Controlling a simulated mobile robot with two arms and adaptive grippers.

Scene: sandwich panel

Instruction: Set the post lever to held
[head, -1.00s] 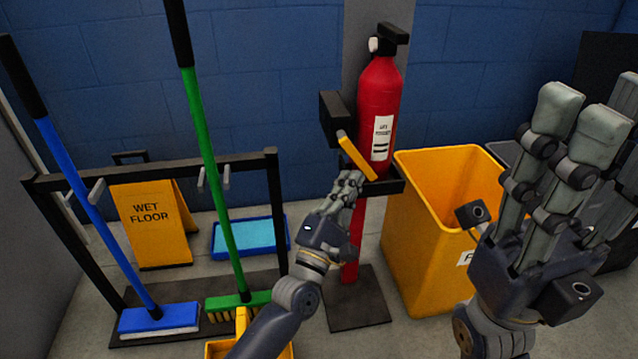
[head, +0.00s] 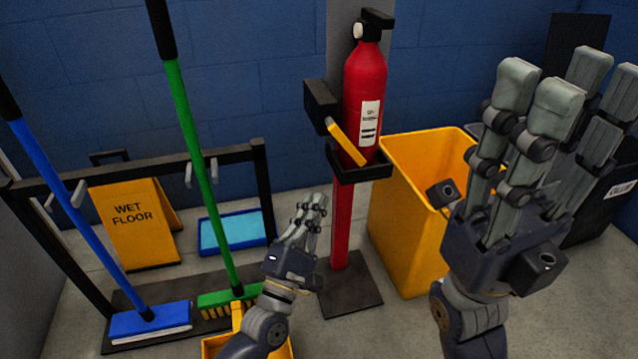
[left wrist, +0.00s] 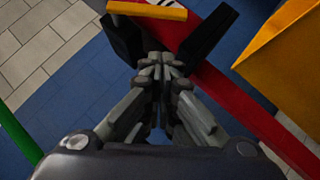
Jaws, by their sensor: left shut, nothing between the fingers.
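The post lever (head: 347,144) is a yellow-orange bar on a black box (head: 320,102) on the red post (head: 342,225). It slants down and to the right in the head view, in front of the fire extinguisher. Its yellow bar also shows at the top of the left wrist view (left wrist: 146,10). My left gripper (head: 316,203) is shut and empty, below the lever and apart from it, left of the post. Its fingertips (left wrist: 160,68) point toward the lever in the left wrist view. My right gripper (head: 560,80) is open and empty, raised at the right.
The red fire extinguisher (head: 364,95) sits in a black bracket on the post. A yellow bin (head: 405,235) stands right of the post. A black rack (head: 262,190), a blue mop (head: 75,220), a green broom (head: 200,150) and a wet floor sign (head: 130,225) stand left.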

